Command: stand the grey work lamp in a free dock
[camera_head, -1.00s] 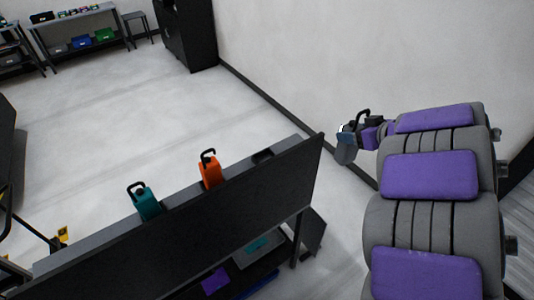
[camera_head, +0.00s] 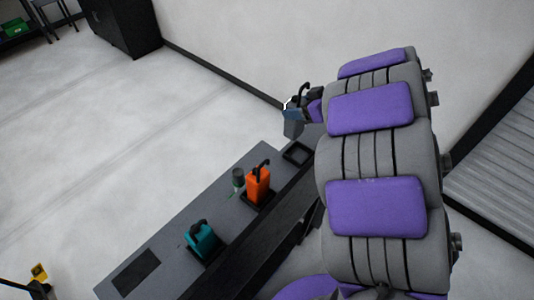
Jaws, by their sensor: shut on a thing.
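My gripper (camera_head: 302,106) is at the far end of my arm, above the far right end of the bench. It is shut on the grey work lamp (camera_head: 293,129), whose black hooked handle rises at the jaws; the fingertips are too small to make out. The lamp hangs roughly upright. An empty-looking black square dock (camera_head: 297,153) lies just below it on the bench. An orange lamp (camera_head: 258,185) stands in a middle dock, and a teal lamp (camera_head: 203,242) stands in another dock nearer the left.
The grey bench (camera_head: 160,246) also carries a small dark cylinder (camera_head: 238,178) beside the orange lamp and a flat black rectangle (camera_head: 136,272) at its near left end. A black cabinet (camera_head: 120,25) stands by the wall.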

